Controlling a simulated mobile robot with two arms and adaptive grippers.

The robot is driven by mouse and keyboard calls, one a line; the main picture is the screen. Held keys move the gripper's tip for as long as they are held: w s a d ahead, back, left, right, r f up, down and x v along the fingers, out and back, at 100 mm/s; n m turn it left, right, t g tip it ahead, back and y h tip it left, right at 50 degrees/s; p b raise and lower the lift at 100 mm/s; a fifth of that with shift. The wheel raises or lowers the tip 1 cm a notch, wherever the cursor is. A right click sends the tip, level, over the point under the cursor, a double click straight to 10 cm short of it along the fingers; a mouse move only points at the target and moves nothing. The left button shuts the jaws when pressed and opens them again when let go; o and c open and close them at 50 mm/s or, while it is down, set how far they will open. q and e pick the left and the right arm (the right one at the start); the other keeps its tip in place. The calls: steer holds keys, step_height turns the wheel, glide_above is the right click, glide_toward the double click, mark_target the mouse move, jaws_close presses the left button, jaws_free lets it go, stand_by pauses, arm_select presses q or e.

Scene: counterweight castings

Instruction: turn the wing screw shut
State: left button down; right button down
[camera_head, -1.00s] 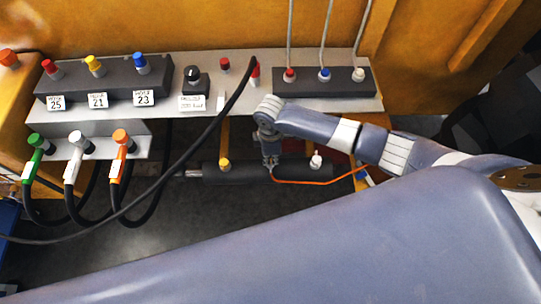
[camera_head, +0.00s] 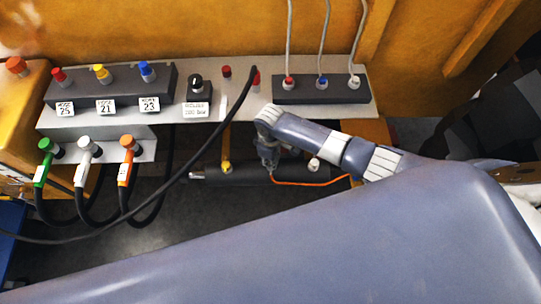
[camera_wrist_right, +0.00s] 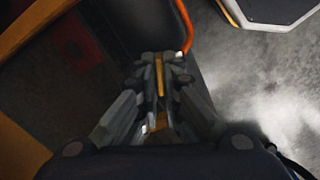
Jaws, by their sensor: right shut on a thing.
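My right gripper (camera_head: 268,166) points down at the dark cylinder (camera_head: 210,174) below the front edge of the grey panel. In the right wrist view the gripper (camera_wrist_right: 161,75) has its fingers close together, shut on a narrow yellow-brown piece (camera_wrist_right: 160,78). I cannot tell for sure that this piece is the wing screw; the fingers hide most of it. In the head view the gripped spot is too small and dark to make out. My left gripper is not in view.
An orange cable (camera_head: 305,183) runs beside the right gripper. A yellow cap (camera_head: 226,167) and a white cap (camera_head: 314,164) sit on the cylinder. A black hose (camera_head: 190,155) crosses to the left. Hoses with green, white and orange (camera_head: 126,172) couplings hang at the left.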

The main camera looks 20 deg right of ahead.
steer(key=m+p, duration=0.2)
steer(key=m, duration=0.1)
steer(key=shift+a+r, duration=0.1)
steer(key=shift+r, duration=0.05)
steer(key=m+p, duration=0.2)
steer(key=m, duration=0.1)
steer(key=shift+m, duration=0.3)
steer(key=m+p, duration=0.1)
steer(key=m, duration=0.2)
steer(key=shift+p, duration=0.3)
steer(key=shift+m+p, duration=0.45)
steer(key=shift+m, duration=1.15)
steer(key=shift+w, duration=0.1)
steer(key=c, duration=1.8)
jaws_free()
steer(key=shift+o, duration=0.2)
step_height(320, 180, up, 12)
